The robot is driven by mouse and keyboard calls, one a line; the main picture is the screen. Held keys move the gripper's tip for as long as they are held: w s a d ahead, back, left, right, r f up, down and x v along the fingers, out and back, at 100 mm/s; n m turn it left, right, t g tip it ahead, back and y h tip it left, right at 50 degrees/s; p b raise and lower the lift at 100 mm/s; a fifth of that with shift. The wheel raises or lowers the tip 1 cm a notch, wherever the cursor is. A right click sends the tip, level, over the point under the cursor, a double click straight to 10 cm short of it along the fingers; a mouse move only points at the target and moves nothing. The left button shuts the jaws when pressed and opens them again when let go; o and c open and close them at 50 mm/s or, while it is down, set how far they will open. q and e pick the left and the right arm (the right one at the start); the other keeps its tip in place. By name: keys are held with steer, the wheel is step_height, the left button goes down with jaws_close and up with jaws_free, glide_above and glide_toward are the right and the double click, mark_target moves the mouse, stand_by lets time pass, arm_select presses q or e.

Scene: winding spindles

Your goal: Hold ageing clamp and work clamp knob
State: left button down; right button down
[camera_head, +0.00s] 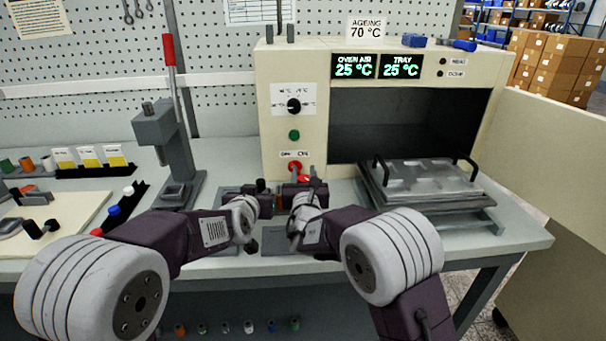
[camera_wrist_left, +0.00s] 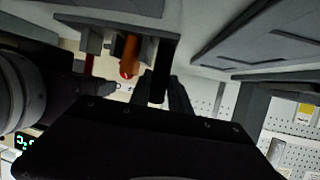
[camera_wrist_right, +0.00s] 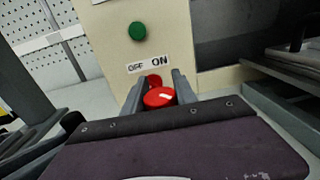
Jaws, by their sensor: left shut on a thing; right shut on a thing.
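The ageing clamp is a small grey fixture on the bench in front of the oven, mostly hidden by my grippers in the head view. In the left wrist view its grey frame (camera_wrist_left: 150,20) shows with an orange-brown cylinder (camera_wrist_left: 130,55) beside it. My left gripper (camera_head: 266,192) is shut on a dark upright part of the clamp (camera_wrist_left: 158,82). The red clamp knob (camera_wrist_right: 159,97) sits between the fingers of my right gripper (camera_wrist_right: 158,90), which is shut on it. The knob also shows in the head view (camera_head: 305,179).
The cream oven (camera_head: 290,70) stands behind, its chamber open, with a red OFF/ON switch (camera_head: 295,166) close behind the knob. A handled metal tray (camera_head: 425,178) is at the right. A lever press (camera_head: 165,140) stands at the left. Both displays read 25 °C.

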steer(key=shift+d+m+h, duration=0.1)
steer(key=shift+m+h, duration=0.2)
steer(key=shift+h, duration=0.1)
steer(key=c, duration=1)
jaws_free()
steer(key=shift+o, duration=0.2)
steer(key=s, duration=0.8)
steer(key=s+a, duration=0.1)
steer(key=s, duration=0.3)
steer(key=shift+a, duration=0.1)
